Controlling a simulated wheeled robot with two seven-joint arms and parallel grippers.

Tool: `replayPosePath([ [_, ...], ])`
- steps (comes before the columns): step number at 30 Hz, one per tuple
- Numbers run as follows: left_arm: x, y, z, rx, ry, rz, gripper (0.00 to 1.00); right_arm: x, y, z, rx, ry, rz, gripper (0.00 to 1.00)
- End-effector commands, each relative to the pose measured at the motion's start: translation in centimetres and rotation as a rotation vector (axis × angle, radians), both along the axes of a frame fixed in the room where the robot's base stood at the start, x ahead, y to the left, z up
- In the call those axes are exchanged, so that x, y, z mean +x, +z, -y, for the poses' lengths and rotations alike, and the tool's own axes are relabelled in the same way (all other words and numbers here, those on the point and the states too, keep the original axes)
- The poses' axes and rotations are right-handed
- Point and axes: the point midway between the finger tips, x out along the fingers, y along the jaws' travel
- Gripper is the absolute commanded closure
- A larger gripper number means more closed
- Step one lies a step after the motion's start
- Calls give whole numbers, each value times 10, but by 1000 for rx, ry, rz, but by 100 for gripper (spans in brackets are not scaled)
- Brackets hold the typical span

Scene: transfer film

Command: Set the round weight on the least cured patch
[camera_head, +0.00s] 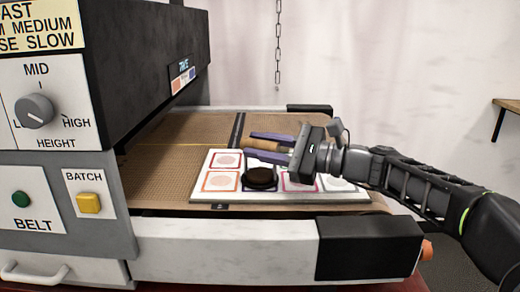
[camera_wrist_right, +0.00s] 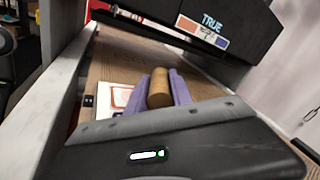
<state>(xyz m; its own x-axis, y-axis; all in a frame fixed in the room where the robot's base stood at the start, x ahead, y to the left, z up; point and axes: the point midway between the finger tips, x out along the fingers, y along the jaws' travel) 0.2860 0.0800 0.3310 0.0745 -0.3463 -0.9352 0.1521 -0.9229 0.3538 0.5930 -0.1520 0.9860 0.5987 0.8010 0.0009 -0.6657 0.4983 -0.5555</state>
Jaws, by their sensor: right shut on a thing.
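The dark round weight (camera_head: 260,177) lies flat on the white board (camera_head: 290,197), over a patch in the front row and covering most of it. Framed patches show around it: a red-framed one (camera_head: 226,160) at the back left, an orange-framed one (camera_head: 221,181) at the front left, and a pale one (camera_head: 338,184) at the right. Part of the back row is hidden by my gripper. My right gripper (camera_head: 268,144) is above the board, behind the weight, its purple fingers shut on a brown cylinder (camera_head: 262,145). The cylinder also shows in the right wrist view (camera_wrist_right: 159,88). My left gripper is not in view.
The board lies on a brown belt (camera_head: 165,150) leading under a dark dryer hood (camera_head: 150,50) at the left. A control panel (camera_head: 45,105) with a knob and buttons stands at the near left. A white side rail (camera_head: 225,245) runs along the front.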

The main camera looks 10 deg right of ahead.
Motion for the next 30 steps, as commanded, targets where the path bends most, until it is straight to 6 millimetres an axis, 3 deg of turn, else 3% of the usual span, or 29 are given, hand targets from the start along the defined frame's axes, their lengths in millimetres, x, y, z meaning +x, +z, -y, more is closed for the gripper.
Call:
replayPosePath([
  [6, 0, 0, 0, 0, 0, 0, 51, 0, 2, 0, 2, 1, 3, 100],
  [7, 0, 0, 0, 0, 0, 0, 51, 0, 0, 0, -1, 0, -2, 72],
  [14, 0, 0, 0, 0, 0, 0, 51, 0, 0, 0, -1, 0, -2, 53],
  [24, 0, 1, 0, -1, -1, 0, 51, -1, 1, 2, 0, -1, -1, 52],
  [30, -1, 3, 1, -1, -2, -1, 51, -13, 1, 19, -1, -3, -2, 52],
])
